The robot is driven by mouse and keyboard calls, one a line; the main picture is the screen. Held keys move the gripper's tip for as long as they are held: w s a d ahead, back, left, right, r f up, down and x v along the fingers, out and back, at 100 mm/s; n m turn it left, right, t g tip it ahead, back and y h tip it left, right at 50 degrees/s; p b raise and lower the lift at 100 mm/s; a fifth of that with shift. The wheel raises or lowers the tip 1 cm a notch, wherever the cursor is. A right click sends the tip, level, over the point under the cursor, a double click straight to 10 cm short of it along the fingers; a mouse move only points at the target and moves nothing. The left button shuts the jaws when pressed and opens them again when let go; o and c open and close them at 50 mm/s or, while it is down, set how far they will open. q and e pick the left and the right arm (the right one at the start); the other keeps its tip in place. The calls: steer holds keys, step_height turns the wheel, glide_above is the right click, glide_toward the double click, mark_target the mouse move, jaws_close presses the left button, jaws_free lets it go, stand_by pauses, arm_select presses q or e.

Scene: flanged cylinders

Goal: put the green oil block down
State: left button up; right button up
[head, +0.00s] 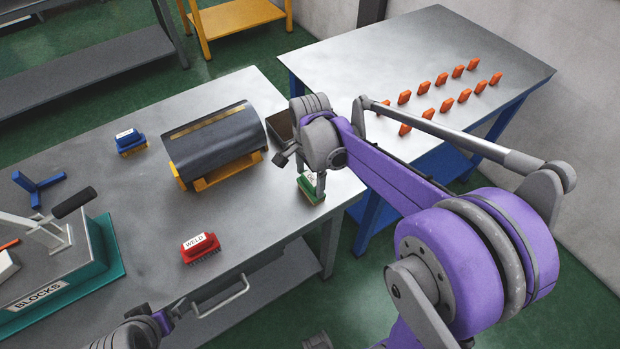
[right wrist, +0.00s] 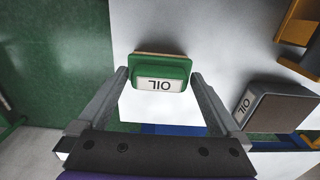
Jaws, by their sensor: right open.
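The green oil block (head: 311,188) sits on the grey table near its right corner, under my right wrist. In the right wrist view the green oil block (right wrist: 160,72) shows its OIL label and rests on the bright table top. My right gripper (right wrist: 160,75) is open, with one finger on each side of the block and a visible gap at both sides. In the head view my right gripper (head: 311,187) points down at the block and partly hides it.
An open box (head: 281,127) stands behind my wrist; its OIL label shows in the right wrist view (right wrist: 245,104). A dark cylinder in a yellow cradle (head: 214,145), a red WELD block (head: 200,247) and a blue block (head: 130,142) stand to the left. The table edge is close.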

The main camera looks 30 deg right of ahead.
mark_target(310, 179)
step_height(310, 179, up, 11)
steer(key=s+a+f+n+t, duration=0.2)
steer(key=s+a+f+n, duration=0.1)
steer(key=s+n, duration=0.4)
steer(key=s+a+f+n+t, duration=0.3)
steer(key=s+f+n, duration=0.3)
steer(key=s+n, duration=0.2)
steer(key=shift+a+f+n+t, duration=0.3)
steer(key=shift+n, duration=0.8)
